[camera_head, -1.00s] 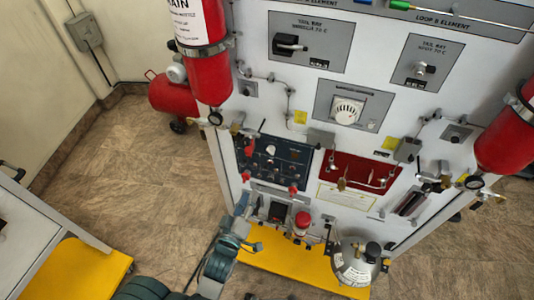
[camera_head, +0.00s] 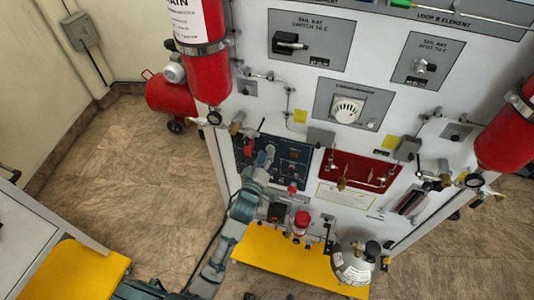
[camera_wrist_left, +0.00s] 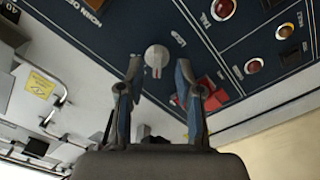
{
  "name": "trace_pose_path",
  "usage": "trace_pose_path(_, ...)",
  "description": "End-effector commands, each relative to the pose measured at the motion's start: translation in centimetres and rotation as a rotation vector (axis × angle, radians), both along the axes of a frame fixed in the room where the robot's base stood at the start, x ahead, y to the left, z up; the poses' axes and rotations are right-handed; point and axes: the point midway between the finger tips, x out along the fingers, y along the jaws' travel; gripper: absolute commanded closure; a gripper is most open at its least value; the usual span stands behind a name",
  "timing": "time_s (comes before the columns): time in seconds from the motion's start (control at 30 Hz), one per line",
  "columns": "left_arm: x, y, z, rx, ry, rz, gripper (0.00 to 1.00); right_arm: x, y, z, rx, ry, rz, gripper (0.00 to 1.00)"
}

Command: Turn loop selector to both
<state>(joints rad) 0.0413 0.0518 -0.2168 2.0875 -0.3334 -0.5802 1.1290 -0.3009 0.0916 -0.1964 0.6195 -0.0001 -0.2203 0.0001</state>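A dark blue panel (camera_head: 294,156) is set low on the white trainer wall. In the left wrist view a pale round knob (camera_wrist_left: 157,57) with a red mark on its lower edge sits on this panel (camera_wrist_left: 110,35); small lettering is near it, and I cannot read its setting. My left gripper (camera_wrist_left: 158,78) is open and empty, with one finger on each side below the knob, seemingly apart from it. In the head view my left gripper (camera_head: 264,158) is in front of the panel's left part and hides some of it. My right gripper is not in view.
Red and amber lamps (camera_wrist_left: 222,8) and a red block (camera_wrist_left: 214,97) are beside the knob on the panel. A red cylinder (camera_head: 205,70) hangs at the wall's upper left. A red-topped part (camera_head: 301,220) and a grey sphere (camera_head: 352,262) stand below, by a yellow base (camera_head: 285,265).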

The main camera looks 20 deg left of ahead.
Motion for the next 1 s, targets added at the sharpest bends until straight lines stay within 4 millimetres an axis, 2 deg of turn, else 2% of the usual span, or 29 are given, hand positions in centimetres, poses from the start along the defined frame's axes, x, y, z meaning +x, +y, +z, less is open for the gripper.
trace_pose_path(0.2, 0.6, -0.4, 0.0, 0.002, 0.0, 0.0, 0.65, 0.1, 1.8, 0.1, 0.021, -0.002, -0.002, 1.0)
trace_pose_path(0.33, 0.6, -0.5, 0.0, 0.003, 0.001, -0.001, 0.65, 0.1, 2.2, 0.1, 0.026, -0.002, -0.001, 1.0)
trace_pose_path(0.37, 0.6, -0.5, 0.0, 0.003, 0.001, -0.001, 0.68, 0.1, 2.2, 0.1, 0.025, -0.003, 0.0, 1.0)
trace_pose_path(0.5, 0.6, -0.5, 0.0, 0.003, 0.001, -0.001, 1.0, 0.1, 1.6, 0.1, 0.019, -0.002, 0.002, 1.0)
trace_pose_path(0.73, 0.6, -0.4, 0.0, 0.003, -0.001, -0.002, 1.0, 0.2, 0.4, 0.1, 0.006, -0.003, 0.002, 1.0)
trace_pose_path(1.0, 0.6, -0.3, 0.2, 0.068, -0.002, 0.001, 1.0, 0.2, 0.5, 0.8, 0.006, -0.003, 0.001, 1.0)
